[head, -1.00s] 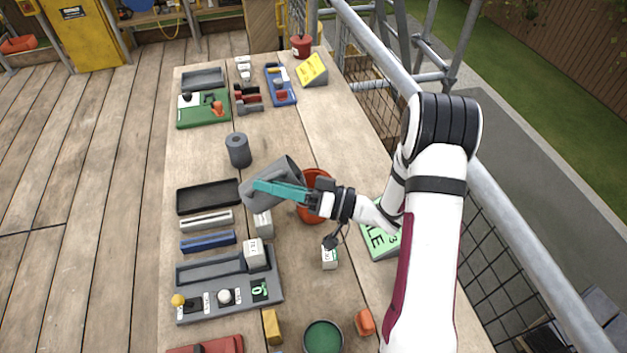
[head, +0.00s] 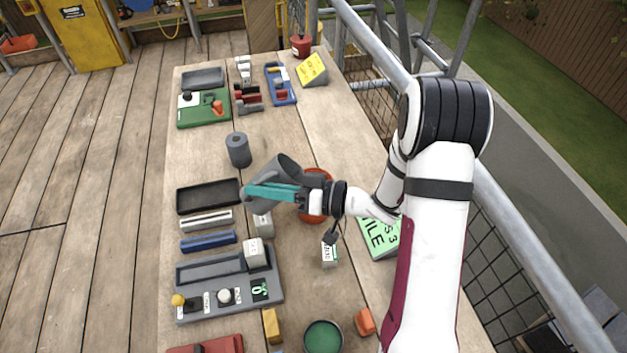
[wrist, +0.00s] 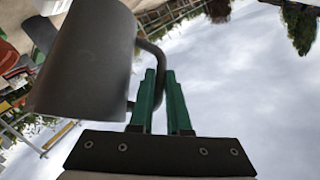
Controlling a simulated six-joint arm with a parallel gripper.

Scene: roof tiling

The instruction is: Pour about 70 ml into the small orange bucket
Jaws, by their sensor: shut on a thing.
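My gripper (head: 250,191) has teal fingers shut on the handle of a grey jug (head: 284,168), held above the table and tilted. In the wrist view the jug (wrist: 88,60) fills the upper left, and its handle passes between the green fingers (wrist: 163,80). The small orange bucket (head: 314,209) stands on the table behind and below my gripper and wrist, which hide much of it. The jug is near the bucket in the picture. I cannot see what is in the jug or the bucket, or any stream between them.
A grey cylinder (head: 238,150) and a black tray (head: 208,196) are to the left of the jug. A grey panel with knobs and a green display (head: 260,290) lies nearer. A green sign (head: 381,237), a small white box (head: 329,255) and a green-topped pot (head: 323,338) are at right and front.

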